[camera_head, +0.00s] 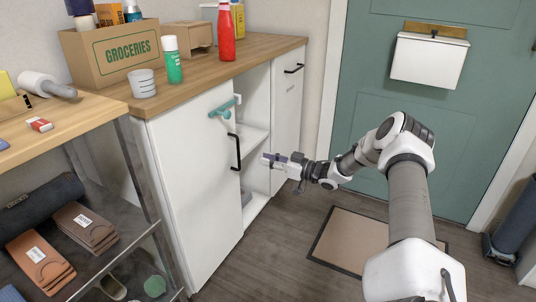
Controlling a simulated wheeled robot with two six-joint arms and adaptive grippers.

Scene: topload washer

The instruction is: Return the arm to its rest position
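My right arm (408,200) comes in from the lower right and is bent at the elbow, reaching left in front of the white cabinet. My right gripper (268,160) is at its end, in front of the cabinet's open shelf space, to the right of the black handle on the left door (190,185). The gripper is small and seen from the side, so its finger gap cannot be made out. No held object can be made out. My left gripper is not in view.
The wooden counter (265,48) holds a groceries box (112,52), a cup, and bottles. A teal piece (226,108) is at the cabinet door's upper edge. A metal shelf rack (130,170) stands at left. A doormat (350,240) lies before the green door (370,90).

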